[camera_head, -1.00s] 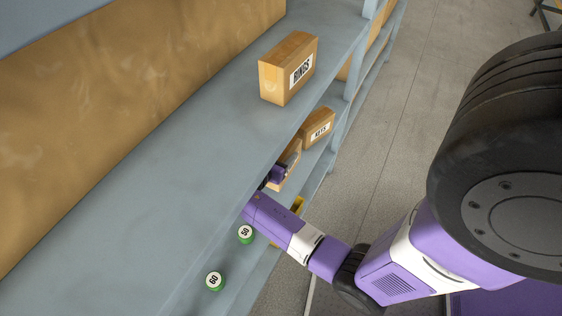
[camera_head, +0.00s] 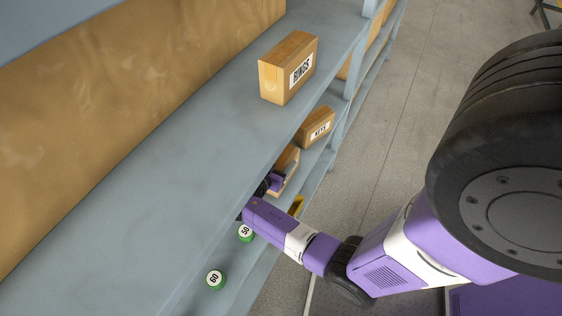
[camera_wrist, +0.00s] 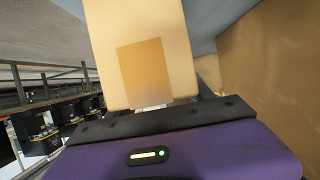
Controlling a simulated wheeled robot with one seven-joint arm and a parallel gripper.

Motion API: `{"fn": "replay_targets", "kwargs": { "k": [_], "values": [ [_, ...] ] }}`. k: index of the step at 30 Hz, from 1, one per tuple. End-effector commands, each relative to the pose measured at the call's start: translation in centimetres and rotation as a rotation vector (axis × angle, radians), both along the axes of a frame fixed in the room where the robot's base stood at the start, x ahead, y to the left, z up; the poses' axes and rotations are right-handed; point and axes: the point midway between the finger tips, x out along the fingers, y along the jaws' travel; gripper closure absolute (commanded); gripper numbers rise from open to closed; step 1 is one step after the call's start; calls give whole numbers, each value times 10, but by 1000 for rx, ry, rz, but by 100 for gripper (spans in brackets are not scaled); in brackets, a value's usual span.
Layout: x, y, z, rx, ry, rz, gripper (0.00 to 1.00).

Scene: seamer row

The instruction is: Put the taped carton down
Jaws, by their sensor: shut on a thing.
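The taped carton (camera_head: 287,158) is a brown box on the lower shelf level, partly hidden by the upper shelf's edge and by my gripper. In the wrist view the carton (camera_wrist: 102,52) stands large and pale in front of my gripper, with a darker tan patch on its near face. My gripper (camera_head: 277,183) is shut on the carton. In the wrist view my gripper (camera_wrist: 154,106) is at the carton's lower end. I cannot tell whether the carton's underside touches the shelf.
A carton marked KITS (camera_head: 316,127) stands just beyond on the lower shelf. A carton marked RINGS (camera_head: 288,68) stands on the upper shelf (camera_head: 190,150). Green-rimmed round items marked 50 (camera_head: 245,233) and 60 (camera_head: 215,279) and a yellow object (camera_head: 296,206) are nearer. The aisle floor is right.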

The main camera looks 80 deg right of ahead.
Motion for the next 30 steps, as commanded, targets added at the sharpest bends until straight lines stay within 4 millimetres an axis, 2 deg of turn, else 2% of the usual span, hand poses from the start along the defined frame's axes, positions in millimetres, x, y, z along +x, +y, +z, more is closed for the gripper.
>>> {"fn": "replay_targets", "kwargs": {
  "k": [2,3,6,19,23,30],
  "values": [
    [1,0,-2,-2,-2,0,100],
    [0,0,-2,0,0,0,34],
    [0,0,-2,0,0,0,18],
    [1,3,2,0,0,1,18],
    [6,22,8,0,-1,4,18],
    [17,67,27,0,-3,4,18]
  ]
}}
